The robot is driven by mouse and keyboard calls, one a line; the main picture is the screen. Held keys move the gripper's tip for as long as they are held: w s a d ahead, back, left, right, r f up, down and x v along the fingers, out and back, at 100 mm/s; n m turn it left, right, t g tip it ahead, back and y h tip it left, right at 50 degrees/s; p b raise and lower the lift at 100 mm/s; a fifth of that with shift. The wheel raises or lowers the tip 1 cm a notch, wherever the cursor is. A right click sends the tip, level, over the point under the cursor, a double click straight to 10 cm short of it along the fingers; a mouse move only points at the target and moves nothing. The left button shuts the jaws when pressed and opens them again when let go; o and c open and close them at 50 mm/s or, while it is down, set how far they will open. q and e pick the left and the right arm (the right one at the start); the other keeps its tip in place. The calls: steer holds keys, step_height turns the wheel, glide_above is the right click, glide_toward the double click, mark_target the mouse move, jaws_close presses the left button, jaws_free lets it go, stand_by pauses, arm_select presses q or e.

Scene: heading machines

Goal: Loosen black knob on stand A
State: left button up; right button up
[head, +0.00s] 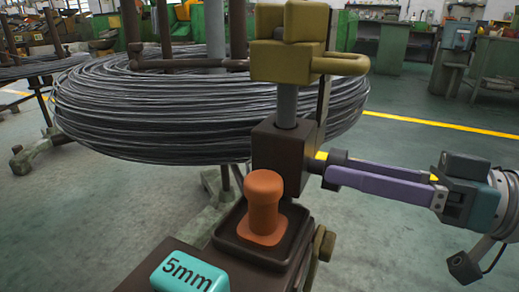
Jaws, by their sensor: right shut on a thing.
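A stand with a dark brown block (277,148), a grey post and an olive head (290,55) rises in the middle of the head view. I see no letter A on it. My right gripper (332,168) reaches in from the right with its purple fingers nearly level. Its fingertips are closed around a small dark knob (338,156) at the right side of the brown block. The fingers hide part of the knob, so its turn cannot be seen. My left gripper is not in view.
An orange peg-like part (264,207) stands on the dark base below the block. A teal block marked 5mm (189,275) is in front. A large wire coil (190,115) is close behind the stand. The floor at right is open.

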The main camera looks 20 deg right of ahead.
steer(key=shift+c, duration=0.4)
steer(key=shift+r, duration=0.1)
steer(key=shift+s+a+f+n+p, duration=0.1)
steer(key=shift+n+p, duration=1.15)
steer(key=shift+n, duration=4)
steer(key=shift+s+a+f+n+p, duration=0.1)
steer(key=shift+n+p, duration=1.1)
steer(key=shift+n, duration=4.05)
steer(key=o, duration=1.4)
